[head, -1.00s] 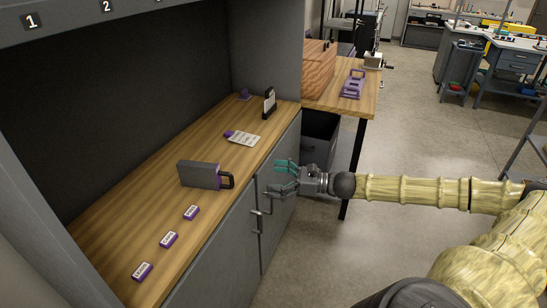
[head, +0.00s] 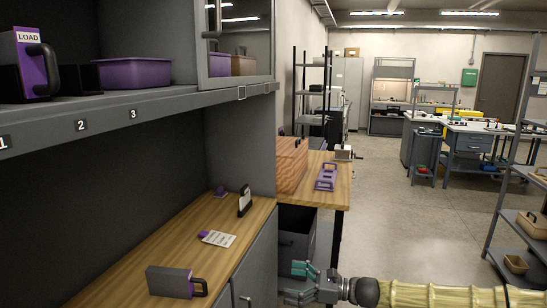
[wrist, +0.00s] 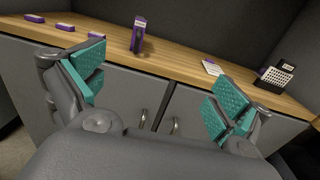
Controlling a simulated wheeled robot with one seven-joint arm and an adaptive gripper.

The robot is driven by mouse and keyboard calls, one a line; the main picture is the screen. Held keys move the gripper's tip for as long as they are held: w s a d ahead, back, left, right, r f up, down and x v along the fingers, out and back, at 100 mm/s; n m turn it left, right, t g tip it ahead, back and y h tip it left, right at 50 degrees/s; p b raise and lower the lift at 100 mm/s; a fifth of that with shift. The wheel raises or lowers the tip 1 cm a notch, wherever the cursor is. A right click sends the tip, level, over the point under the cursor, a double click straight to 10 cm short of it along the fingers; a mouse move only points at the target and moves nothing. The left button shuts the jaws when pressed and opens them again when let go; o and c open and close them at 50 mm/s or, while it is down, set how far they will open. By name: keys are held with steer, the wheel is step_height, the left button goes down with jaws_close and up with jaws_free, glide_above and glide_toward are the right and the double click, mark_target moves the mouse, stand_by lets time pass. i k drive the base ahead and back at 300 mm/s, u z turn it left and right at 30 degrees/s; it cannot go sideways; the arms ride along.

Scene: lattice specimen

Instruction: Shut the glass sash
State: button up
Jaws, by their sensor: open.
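The glass sash (head: 236,62) is a grey-framed pane at the right end of the upper cabinet, with a small handle on its left stile. The upper shelf (head: 180,103) left of it is uncovered. My gripper (head: 299,283) is low at the bottom of the head view, right of the lower cabinet and well below the sash. In the wrist view, my gripper's teal fingers (wrist: 158,92) are spread wide with nothing between them, facing the counter and cabinet doors. The sash is not in the wrist view.
A purple bin (head: 131,73) and a LOAD block (head: 36,65) stand on the upper shelf. The wooden counter (head: 180,250) holds a grey handled block (head: 172,281), a card (head: 217,238) and a black stand (head: 244,202). A wooden box (head: 291,165) stands on the side table. Open floor lies right.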

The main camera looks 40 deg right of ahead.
mark_target(204, 83)
steer(key=z, duration=1.2)
